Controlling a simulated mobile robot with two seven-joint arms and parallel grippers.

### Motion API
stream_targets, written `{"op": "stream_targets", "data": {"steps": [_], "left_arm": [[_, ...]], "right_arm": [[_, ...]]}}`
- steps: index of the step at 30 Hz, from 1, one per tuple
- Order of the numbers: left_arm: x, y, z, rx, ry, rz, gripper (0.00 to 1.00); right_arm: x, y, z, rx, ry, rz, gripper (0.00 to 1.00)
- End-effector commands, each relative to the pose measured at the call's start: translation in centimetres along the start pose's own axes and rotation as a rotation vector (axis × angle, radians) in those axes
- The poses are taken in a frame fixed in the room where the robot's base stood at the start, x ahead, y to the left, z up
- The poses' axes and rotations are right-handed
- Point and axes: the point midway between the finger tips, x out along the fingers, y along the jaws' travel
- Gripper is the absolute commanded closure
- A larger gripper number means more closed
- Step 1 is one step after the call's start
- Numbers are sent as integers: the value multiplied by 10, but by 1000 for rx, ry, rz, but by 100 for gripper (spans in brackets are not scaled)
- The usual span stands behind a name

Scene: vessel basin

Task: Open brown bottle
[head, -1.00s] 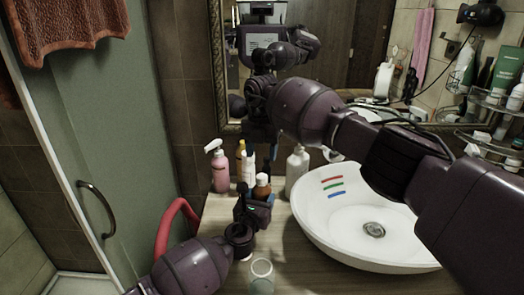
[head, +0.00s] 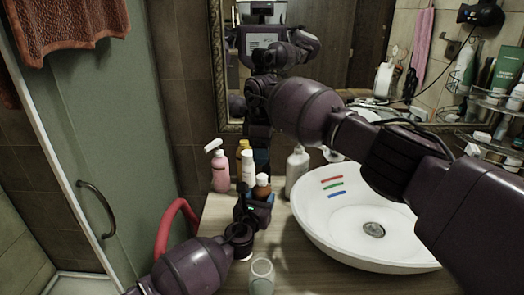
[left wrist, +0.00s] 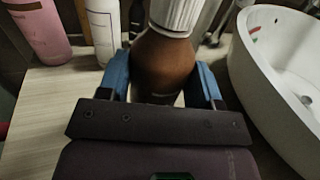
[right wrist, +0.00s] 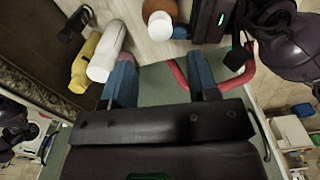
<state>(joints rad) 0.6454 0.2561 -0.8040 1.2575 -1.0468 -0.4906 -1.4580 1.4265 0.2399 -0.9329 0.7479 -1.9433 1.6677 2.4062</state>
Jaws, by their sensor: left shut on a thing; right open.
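The brown bottle (head: 263,182) with a white cap stands upright on the counter, left of the basin. My left gripper (head: 256,200) is shut on its body; in the left wrist view its blue fingers (left wrist: 162,82) lie on both sides of the brown glass (left wrist: 165,60), below the ribbed white cap (left wrist: 178,14). My right gripper (head: 262,158) is open and empty, above and behind the bottle in the head view. In the right wrist view the gap between its fingers (right wrist: 160,82) is empty, and the bottle's cap (right wrist: 160,26) is beyond them, apart.
A pink pump bottle (head: 220,170), a white bottle (head: 248,170) and a yellow bottle (right wrist: 84,64) stand close to the left. A grey-white bottle (head: 297,170) stands right, beside the white basin (head: 340,245). A glass cup (head: 261,277) is at the front.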

Motion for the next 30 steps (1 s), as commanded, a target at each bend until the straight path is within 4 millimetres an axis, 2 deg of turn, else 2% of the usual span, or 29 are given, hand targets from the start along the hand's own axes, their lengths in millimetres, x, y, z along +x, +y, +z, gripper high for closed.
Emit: {"op": "stream_targets", "data": {"steps": [6, 14, 24, 30], "left_arm": [[0, 0, 0, 0, 1, 0, 100], [0, 0, 0, 0, 1, 0, 100], [0, 0, 0, 0, 1, 0, 100], [0, 0, 0, 0, 1, 0, 100]], "right_arm": [[0, 0, 0, 201, 0, 0, 46], [7, 0, 0, 274, 0, -1, 46], [52, -1, 0, 273, 0, -4, 46], [73, 0, 0, 272, 0, -2, 46]]}}
